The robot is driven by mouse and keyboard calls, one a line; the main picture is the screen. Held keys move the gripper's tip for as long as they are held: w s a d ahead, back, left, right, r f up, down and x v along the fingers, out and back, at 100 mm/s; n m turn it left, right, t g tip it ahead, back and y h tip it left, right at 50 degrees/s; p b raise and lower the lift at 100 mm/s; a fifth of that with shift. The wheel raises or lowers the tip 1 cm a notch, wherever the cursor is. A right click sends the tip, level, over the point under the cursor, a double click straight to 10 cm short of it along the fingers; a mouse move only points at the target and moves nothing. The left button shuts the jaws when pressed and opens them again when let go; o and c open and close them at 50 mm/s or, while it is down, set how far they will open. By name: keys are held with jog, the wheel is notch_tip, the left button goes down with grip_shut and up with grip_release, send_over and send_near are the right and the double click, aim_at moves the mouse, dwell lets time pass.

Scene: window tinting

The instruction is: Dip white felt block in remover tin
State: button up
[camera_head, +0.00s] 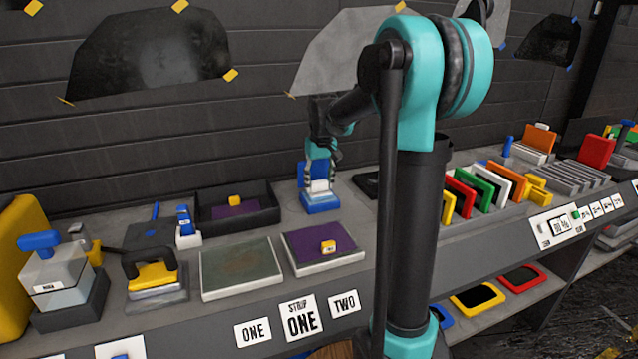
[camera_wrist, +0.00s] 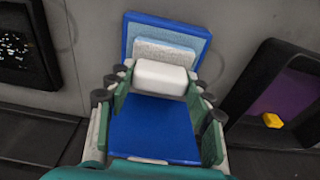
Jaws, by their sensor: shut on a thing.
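My gripper (camera_head: 320,162) is shut on the blue part of the white felt block (camera_head: 319,186), at the back of the bench. In the wrist view the blue part (camera_wrist: 150,130) lies between the fingers of my gripper (camera_wrist: 157,105), with the white felt (camera_wrist: 160,77) beyond it. A blue tin (camera_head: 320,205), apparently the remover tin, is directly below the block. In the wrist view the tin (camera_wrist: 140,25) shows a pale blue pad behind the felt. The felt overlaps the pad in view; I cannot tell whether they touch.
A black tray (camera_head: 272,212) with a purple sheet and yellow piece stands left of the tin. Two flat panels (camera_head: 240,270) (camera_head: 335,264) lie in front. Another blue-and-white block (camera_head: 186,228) stands further left. Coloured upright cards (camera_head: 480,188) stand right, beyond my arm.

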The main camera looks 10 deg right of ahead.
aim_at(319, 181)
jog(key=shift+r, duration=3.5)
jog(key=shift+f, duration=3.55)
